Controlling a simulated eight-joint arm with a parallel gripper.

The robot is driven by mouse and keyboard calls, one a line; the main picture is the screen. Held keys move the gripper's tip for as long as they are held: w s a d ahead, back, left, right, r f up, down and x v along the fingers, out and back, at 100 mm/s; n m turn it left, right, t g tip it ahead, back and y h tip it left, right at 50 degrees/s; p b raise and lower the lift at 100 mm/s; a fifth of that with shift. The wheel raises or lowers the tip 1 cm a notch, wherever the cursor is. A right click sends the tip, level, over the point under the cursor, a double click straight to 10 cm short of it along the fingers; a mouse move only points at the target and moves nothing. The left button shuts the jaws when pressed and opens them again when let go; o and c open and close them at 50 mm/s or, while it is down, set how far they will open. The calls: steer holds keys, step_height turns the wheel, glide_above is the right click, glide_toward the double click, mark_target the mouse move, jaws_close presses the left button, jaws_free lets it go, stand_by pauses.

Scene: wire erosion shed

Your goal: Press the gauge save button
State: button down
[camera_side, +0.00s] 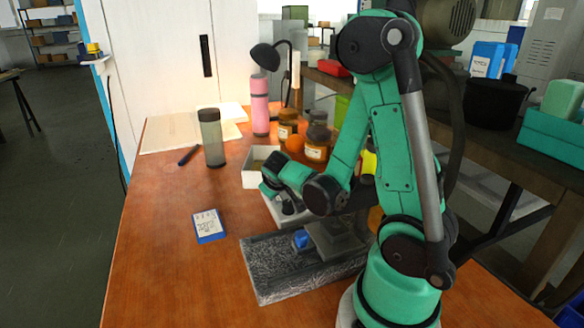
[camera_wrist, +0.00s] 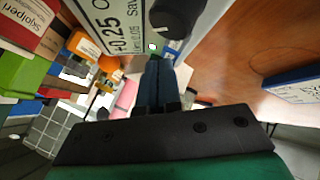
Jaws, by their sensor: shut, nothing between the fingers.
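A small white dot shows just beyond the tips. The save button itself I cannot make out; the fingers may hide it. My gripper (camera_wrist: 157,60) is shut and empty, its tips close over the gauge edge; contact cannot be told. In the side view, my gripper (camera_side: 272,188) is low over a pale device (camera_side: 292,214) on the table.
A grey slab (camera_side: 275,282) lies in front of the device, and a blue-edged card box (camera_side: 209,225) to its left. A white open box (camera_side: 251,177), a grey-green tumbler (camera_side: 212,137), jars (camera_side: 316,145) and a pink bottle (camera_side: 260,105) stand behind. The left front table is clear.

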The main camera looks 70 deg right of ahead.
mark_target(279, 201)
steer(key=shift+r, duration=2.5)
steer(key=a+r+n+t+y, duration=0.1)
steer(key=a+y, duration=0.3)
steer(key=a, duration=0.5)
steer(key=a+r+n+t+y, duration=0.2)
steer(key=a+y, duration=0.2)
steer(key=a, duration=0.6)
steer(key=shift+s+a+r+n, duration=0.2)
steer(key=shift+s+n, duration=0.1)
steer(key=shift+s, duration=0.1)
steer(key=shift+d, duration=0.15)
